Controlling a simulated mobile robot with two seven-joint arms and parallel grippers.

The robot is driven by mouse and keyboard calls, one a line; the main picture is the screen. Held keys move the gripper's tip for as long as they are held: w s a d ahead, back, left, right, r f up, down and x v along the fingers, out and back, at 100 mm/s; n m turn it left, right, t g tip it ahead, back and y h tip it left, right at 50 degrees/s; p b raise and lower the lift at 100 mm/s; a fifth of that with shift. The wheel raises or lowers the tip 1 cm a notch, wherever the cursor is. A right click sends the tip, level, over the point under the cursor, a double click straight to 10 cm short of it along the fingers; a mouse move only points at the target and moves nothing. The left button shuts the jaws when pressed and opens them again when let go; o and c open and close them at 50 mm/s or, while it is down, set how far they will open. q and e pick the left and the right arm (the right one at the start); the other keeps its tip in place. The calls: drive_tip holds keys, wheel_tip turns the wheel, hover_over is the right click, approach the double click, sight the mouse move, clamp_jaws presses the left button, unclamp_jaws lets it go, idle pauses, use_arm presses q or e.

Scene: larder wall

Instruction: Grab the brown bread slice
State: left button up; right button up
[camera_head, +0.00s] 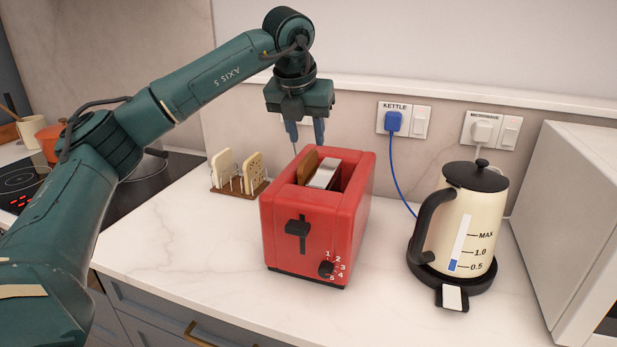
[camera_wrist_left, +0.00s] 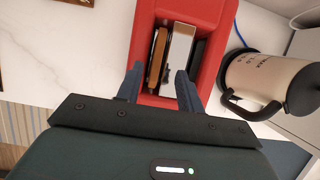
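The brown bread slice (camera_head: 309,163) sticks up out of the left slot of the red toaster (camera_head: 335,219). In the left wrist view the brown slice (camera_wrist_left: 157,58) shows as a narrow strip beside a pale metal divider (camera_wrist_left: 180,57). My left gripper (camera_head: 305,135) points down above and behind the toaster. Its two blue fingers are apart with nothing between them; in the left wrist view the open fingers (camera_wrist_left: 160,82) lie toward the near end of the slots, apart from the slice. My right gripper is not in either view.
A rack with pale bread slices (camera_head: 238,174) stands left of the toaster. A cream kettle (camera_head: 470,220) stands right of it, with a blue cord to the wall. A white microwave (camera_head: 570,230) is at far right, a black hob (camera_head: 150,190) at left. The counter in front is clear.

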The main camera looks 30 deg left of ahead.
sight(308, 156)
use_arm(q)
drive_tip(key=shift+p+x, duration=0.45)
drive_tip(key=shift+x, duration=2.35)
drive_tip(key=shift+s+a, duration=0.15)
drive_tip(key=shift+s, duration=0.05)
drive_tip(key=shift+c, duration=0.4)
clamp_jaws()
